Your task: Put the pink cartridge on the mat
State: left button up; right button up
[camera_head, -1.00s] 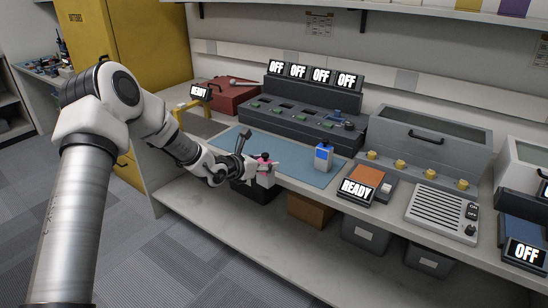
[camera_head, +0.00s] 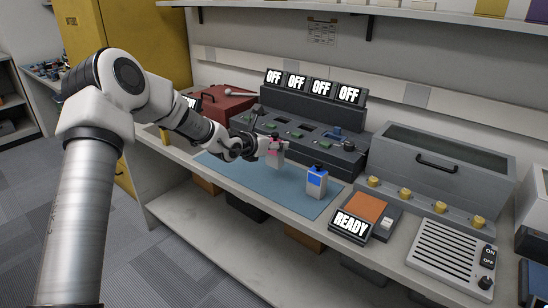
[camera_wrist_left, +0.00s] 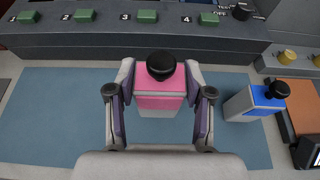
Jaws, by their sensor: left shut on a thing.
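The pink cartridge (camera_wrist_left: 160,88) has a white body, a pink top and a black knob. My left gripper (camera_head: 262,148) is shut on it, with one finger on each side in the left wrist view. In the head view the cartridge (camera_head: 276,154) is upright over the blue mat (camera_head: 236,179). I cannot tell whether its base touches the mat. A blue-topped cartridge (camera_head: 316,184) stands on the right part of the mat, apart from the held one. My right gripper is not in view.
Behind the mat stands a dark console (camera_head: 305,130) with several green buttons and OFF signs. To the right are an orange-topped device (camera_head: 366,208) with a READY sign and a grey lidded case (camera_head: 430,165). A red box (camera_head: 225,101) is at the back left. The mat's left part is bare.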

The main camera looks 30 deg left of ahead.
aim_at(271, 156)
pick_arm(q)
jog(key=f, duration=0.4)
jog(key=shift+w+f, duration=0.25)
jog(key=shift+f, duration=0.1)
jog(key=shift+s, duration=0.1)
jog(key=o, duration=1.2)
jog(key=shift+o, duration=0.2)
